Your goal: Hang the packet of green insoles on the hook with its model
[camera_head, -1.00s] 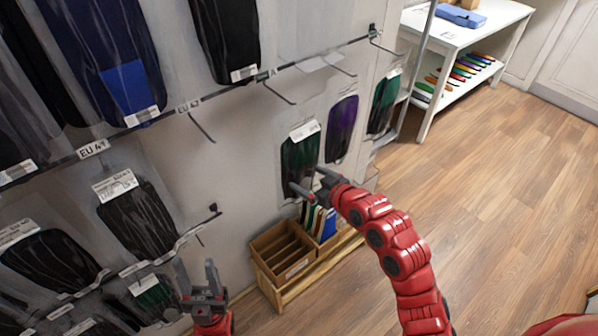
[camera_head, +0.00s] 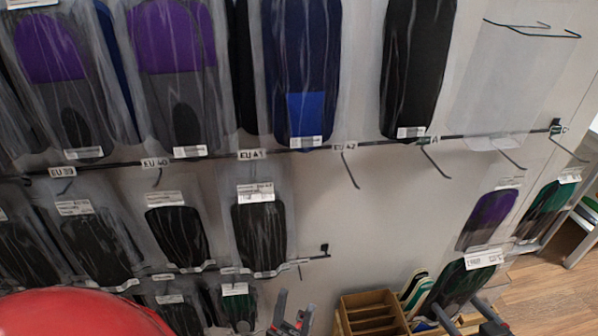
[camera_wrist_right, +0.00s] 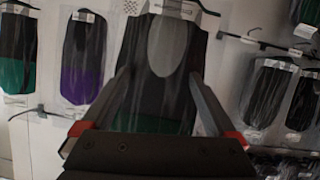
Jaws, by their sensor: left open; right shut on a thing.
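My right gripper (camera_head: 468,318) is shut on a clear packet of dark and green insoles (camera_head: 457,284) with a white label, at the lower right of the head view. In the right wrist view the gripper (camera_wrist_right: 160,82) has a finger on each side of this packet (camera_wrist_right: 150,126), which hangs upright in front of the wall. My left gripper (camera_head: 291,318) is open and empty at the bottom middle of the head view. Another green insole packet (camera_head: 549,208) hangs at the far right, beside a purple one (camera_head: 489,218). Bare hooks (camera_head: 350,170) stick out below the upper rail, right of the EU 42 label.
Several dark packets (camera_head: 260,232) hang on the lower rail at the left. Purple, blue and black packets (camera_head: 305,70) hang above the upper rail. A wooden box (camera_head: 371,312) stands low beside upright insoles. Bare wall (camera_head: 365,235) lies in the middle.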

